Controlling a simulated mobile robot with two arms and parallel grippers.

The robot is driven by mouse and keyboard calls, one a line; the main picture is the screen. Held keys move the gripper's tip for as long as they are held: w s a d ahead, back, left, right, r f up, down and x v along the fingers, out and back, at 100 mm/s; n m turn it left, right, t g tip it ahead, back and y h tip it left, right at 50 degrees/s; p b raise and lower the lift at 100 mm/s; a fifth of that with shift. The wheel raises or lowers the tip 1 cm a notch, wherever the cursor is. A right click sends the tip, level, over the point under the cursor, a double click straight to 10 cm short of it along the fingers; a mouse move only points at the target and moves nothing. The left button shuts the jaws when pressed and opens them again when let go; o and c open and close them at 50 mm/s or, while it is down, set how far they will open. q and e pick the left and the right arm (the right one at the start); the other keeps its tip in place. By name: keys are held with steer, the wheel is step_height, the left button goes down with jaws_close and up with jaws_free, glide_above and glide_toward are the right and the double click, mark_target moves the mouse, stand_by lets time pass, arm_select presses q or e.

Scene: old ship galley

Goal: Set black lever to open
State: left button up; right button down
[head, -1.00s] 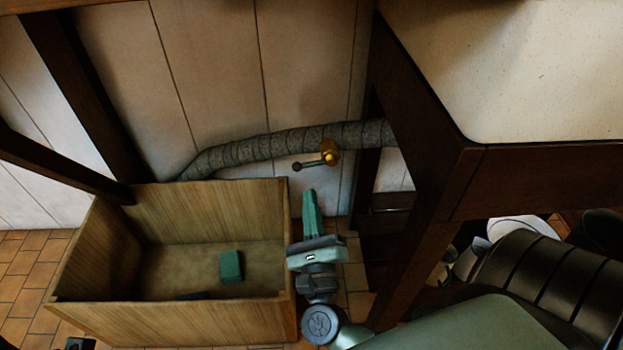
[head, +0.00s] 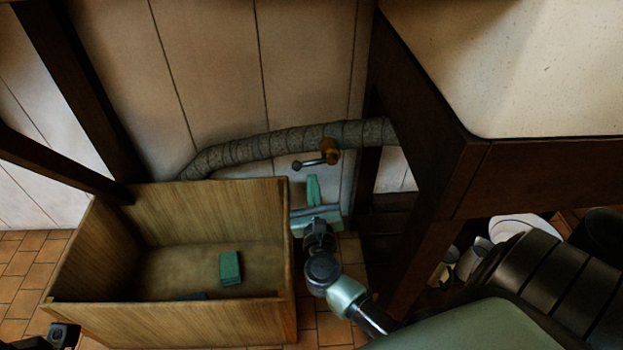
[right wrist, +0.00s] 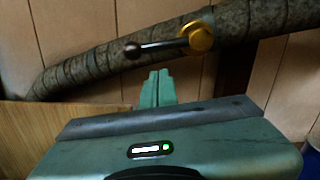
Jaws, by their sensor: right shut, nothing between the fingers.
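The black lever (head: 308,162) has a round knob at its left end and joins a brass valve body (head: 329,151) at its right. It points left, in front of the wrapped pipe and just below it in the picture. In the right wrist view the lever (right wrist: 160,45) is nearly level, with the brass body (right wrist: 200,38) at its right. My right gripper (head: 313,180) is shut and empty. Its fingertips (right wrist: 158,74) show just below the lever, with a small gap in the picture. A dark part at the lower left edge seems to be my left gripper (head: 65,335); its jaws are unclear.
A grey wrapped pipe (head: 250,148) runs along the panelled wall. An open wooden crate (head: 180,322) with a green block (head: 230,267) stands left of my right gripper. A dark wooden table (head: 455,175) with a pale top closes in on the right. The gap between them is narrow.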

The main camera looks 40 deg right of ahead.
mark_target(315, 163)
steer(key=shift+w+r, duration=0.2)
steer(key=shift+r, duration=0.7)
steer(key=shift+a+r, duration=0.1)
steer(key=shift+w+a+r+m+p, duration=0.1)
steer(key=shift+w+r+m+p, duration=0.15)
steer(key=shift+r+m, duration=0.45)
